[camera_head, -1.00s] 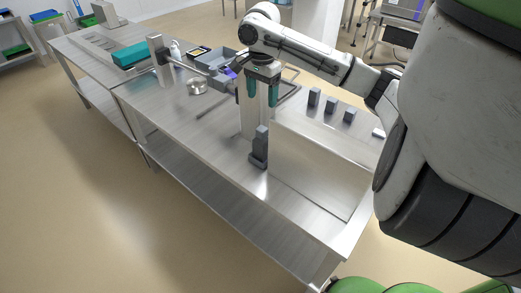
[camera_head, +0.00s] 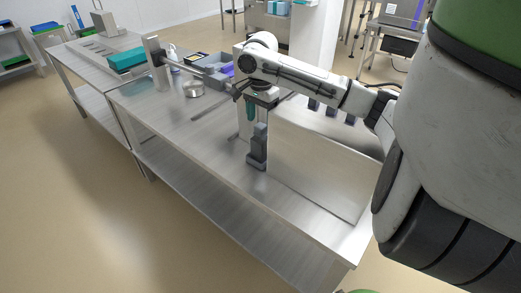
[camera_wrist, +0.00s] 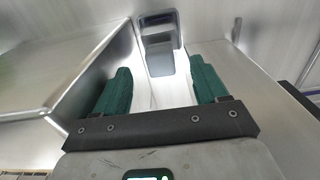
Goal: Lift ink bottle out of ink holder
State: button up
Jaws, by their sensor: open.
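A dark grey upright block on a wider foot (camera_head: 258,148) stands on the steel table beside a metal panel; I take it for the ink bottle in its holder, but cannot tell the two apart. My gripper (camera_head: 252,117) is just above and behind it in the head view, pointing down, with teal fingers. In the wrist view, my gripper's teal fingers (camera_wrist: 160,88) are apart, with nothing held between them. A grey rectangular piece with dark recesses (camera_wrist: 158,45) lies ahead of the gap between them, likely the same block. Contact is not visible.
The upright metal panel (camera_head: 315,165) stands close on the right of the block. Several dark blocks (camera_head: 331,110) show behind it. The table's front left stretch (camera_head: 205,125) is clear.

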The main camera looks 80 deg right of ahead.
aim_at(261, 138)
notch_tip(261, 138, down, 8)
jog(key=shift+f+b, duration=0.25)
jog(key=shift+b, duration=0.15)
jog(key=shift+r, duration=0.1)
jog(key=c, duration=1)
